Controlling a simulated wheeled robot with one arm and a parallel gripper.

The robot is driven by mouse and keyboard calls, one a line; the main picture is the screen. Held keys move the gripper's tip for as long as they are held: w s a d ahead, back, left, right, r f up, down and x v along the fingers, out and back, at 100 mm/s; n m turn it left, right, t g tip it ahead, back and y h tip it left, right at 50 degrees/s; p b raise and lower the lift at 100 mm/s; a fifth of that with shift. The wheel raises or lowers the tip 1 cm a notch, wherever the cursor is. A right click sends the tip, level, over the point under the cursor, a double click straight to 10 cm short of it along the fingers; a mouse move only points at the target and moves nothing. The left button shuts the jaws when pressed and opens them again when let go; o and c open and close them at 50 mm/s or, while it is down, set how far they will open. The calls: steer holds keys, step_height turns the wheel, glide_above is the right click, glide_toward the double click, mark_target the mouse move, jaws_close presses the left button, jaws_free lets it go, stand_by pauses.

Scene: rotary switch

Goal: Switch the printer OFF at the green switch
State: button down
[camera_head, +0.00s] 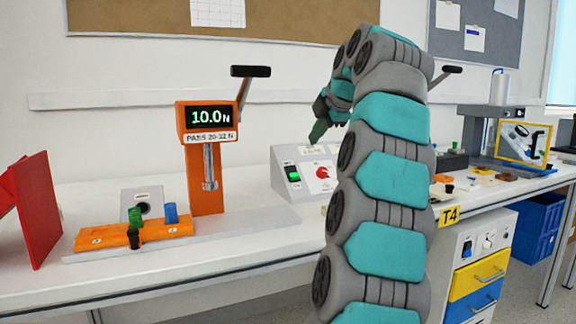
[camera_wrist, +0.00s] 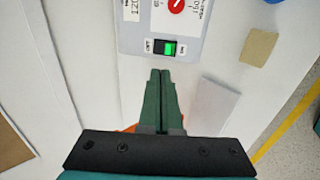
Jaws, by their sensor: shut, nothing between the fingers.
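The green rocker switch (camera_head: 294,173) sits on the sloped front of a light grey panel box (camera_head: 314,157) on the bench. In the wrist view the switch (camera_wrist: 169,48) has a green half on the right and a dark half on the left. Small labels flank it, too small to read. My gripper (camera_head: 317,135) is above the box in the head view. In the wrist view its green fingers (camera_wrist: 160,73) are shut together and empty, with their tips just below the switch in the picture. I cannot tell whether they touch the panel. No printer can be identified.
A red rotary knob (camera_wrist: 177,5) is beside the switch on the same panel. An orange force tester (camera_head: 207,150) reading 10.0 N stands left of the box. An orange fixture (camera_head: 110,237) with coloured pieces lies further left. My arm hides part of the bench.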

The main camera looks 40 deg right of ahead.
mark_target(294, 169)
steer(key=shift+w+f, duration=0.1)
steer(key=x, duration=1.3)
steer(key=shift+w+f, duration=0.3)
steer(key=shift+w+d+r+p, duration=0.1)
steer(key=shift+w+p, duration=0.05)
steer(key=shift+p, duration=0.45)
steer(key=shift+w+g+p, duration=0.25)
steer(key=shift+g+p, duration=0.25)
steer(key=shift+p, duration=0.3)
steer(key=shift+f+y, duration=0.3)
steer(key=shift+f, duration=0.05)
steer(key=shift+w+r+p, duration=0.15)
steer(key=shift+r+p, duration=0.4)
steer(key=shift+r, duration=0.25)
